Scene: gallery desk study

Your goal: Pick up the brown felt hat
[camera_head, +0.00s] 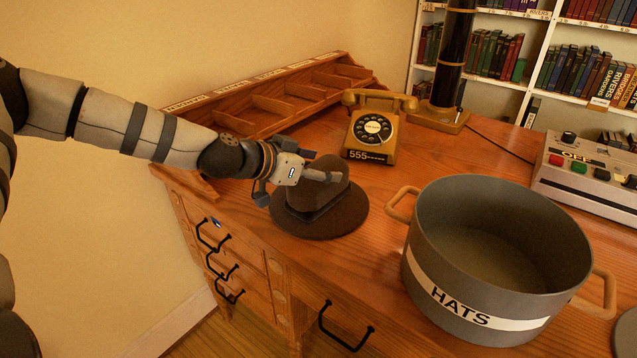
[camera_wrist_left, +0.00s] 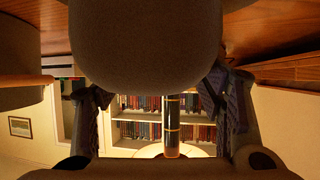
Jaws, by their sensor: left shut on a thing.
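The brown felt hat (camera_head: 320,210) is at the desk's front left, crown up, its brim at or very near the desk top. I cannot tell whether it is slightly raised. My left gripper (camera_head: 328,176) reaches in from the left and is shut on the hat's crown. In the left wrist view the hat (camera_wrist_left: 145,45) fills the upper middle, between the two fingers of the left gripper (camera_wrist_left: 158,98). My right gripper is not in view.
A grey pot labelled HATS (camera_head: 425,278) stands right of the hat on the wooden desk (camera_head: 375,225). A yellow telephone (camera_head: 376,128) stands behind the hat. A wooden organizer (camera_head: 250,115) lines the back left. A button console (camera_head: 585,172) is at the right.

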